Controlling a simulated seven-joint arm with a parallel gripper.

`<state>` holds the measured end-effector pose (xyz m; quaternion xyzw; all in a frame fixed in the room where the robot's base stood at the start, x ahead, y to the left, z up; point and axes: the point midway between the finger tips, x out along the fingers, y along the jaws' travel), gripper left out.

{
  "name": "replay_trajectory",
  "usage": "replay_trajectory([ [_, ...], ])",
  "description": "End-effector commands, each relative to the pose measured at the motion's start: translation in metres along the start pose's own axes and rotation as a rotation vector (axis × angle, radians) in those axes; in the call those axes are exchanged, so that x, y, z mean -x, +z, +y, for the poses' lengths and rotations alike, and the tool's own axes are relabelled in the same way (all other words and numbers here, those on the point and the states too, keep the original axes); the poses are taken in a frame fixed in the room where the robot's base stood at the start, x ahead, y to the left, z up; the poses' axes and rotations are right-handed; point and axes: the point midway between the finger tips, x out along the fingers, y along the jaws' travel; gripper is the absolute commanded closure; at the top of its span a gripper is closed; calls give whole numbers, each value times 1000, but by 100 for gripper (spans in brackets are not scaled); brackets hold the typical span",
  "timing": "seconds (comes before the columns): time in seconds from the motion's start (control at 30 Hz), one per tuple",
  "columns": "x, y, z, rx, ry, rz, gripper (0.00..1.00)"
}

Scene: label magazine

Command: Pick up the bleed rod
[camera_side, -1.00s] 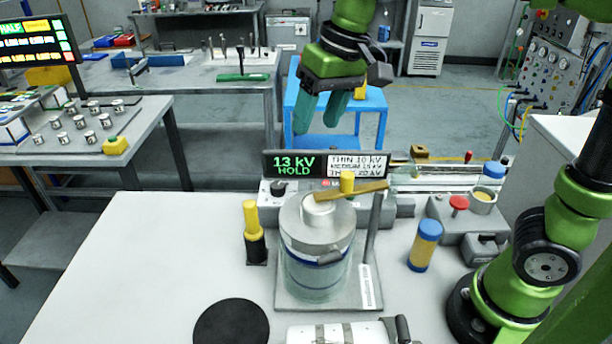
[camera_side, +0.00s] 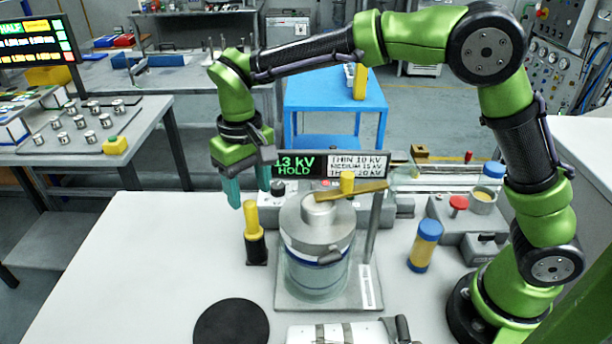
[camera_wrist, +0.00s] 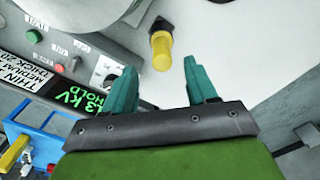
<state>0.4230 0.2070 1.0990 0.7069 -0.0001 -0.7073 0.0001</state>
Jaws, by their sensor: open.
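The bleed rod, as I take it, is the yellow-handled piece (camera_side: 251,218) standing upright in a black holder (camera_side: 256,250) left of the glass jar. In the wrist view its yellow handle (camera_wrist: 161,52) shows just beyond my fingertips, roughly between them. My gripper (camera_side: 247,195) points down with its teal fingers apart and empty. In the side view it hangs above and slightly left of the handle, apart from it. The two open fingers also show in the wrist view (camera_wrist: 160,75).
The metal-lidded jar (camera_side: 318,275) stands right of the rod on a grey base, with a brass bar on top. A display reading 13 kV HOLD (camera_side: 330,165) stands behind. A black disc (camera_side: 231,326) lies in front. The white table is clear to the left.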

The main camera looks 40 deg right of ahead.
Motion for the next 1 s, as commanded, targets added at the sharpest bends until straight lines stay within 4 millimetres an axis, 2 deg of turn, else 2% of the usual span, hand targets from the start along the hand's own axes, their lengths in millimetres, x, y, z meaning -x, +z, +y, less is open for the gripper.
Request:
replay_trajectory([
  [0.1,-16,0,0,0,1,-1,43],
  [0.33,-33,0,-1,1,1,-2,43],
  [0.6,-70,-1,-2,0,1,-2,43],
  [0.87,-74,-1,-3,-1,-1,1,43],
  [0.9,-74,-1,-3,-1,-1,1,44],
  [1.0,-74,-1,-3,0,-1,1,60],
])
